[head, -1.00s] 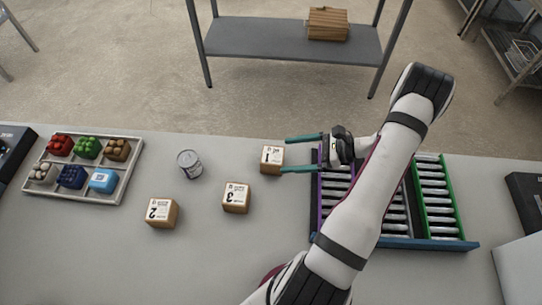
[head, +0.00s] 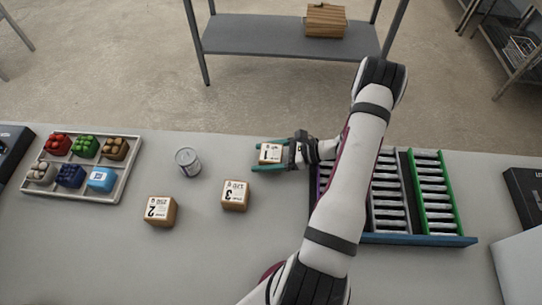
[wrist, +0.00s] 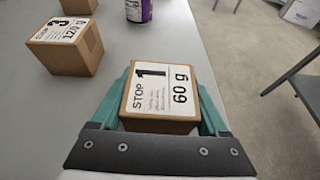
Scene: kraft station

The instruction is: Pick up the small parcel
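The small parcel (head: 270,154) is a brown box with a white label reading "STOP 1" and "60 g". It stands on the table, left of the roller rack. My gripper (head: 268,155) has its teal fingers around it, one on each side. In the wrist view the parcel (wrist: 160,97) sits between the two fingers, and they look snug against its sides. I see no clear lift from the table. Two other brown boxes, the one marked 3 (head: 235,196) and the one marked 2 (head: 161,212), stand to the left and nearer.
A compartment tray (head: 127,178) with coloured items lies at far left. The roller rack (head: 430,240) with purple and green sides is to the right. The table's back edge runs just behind the parcel.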

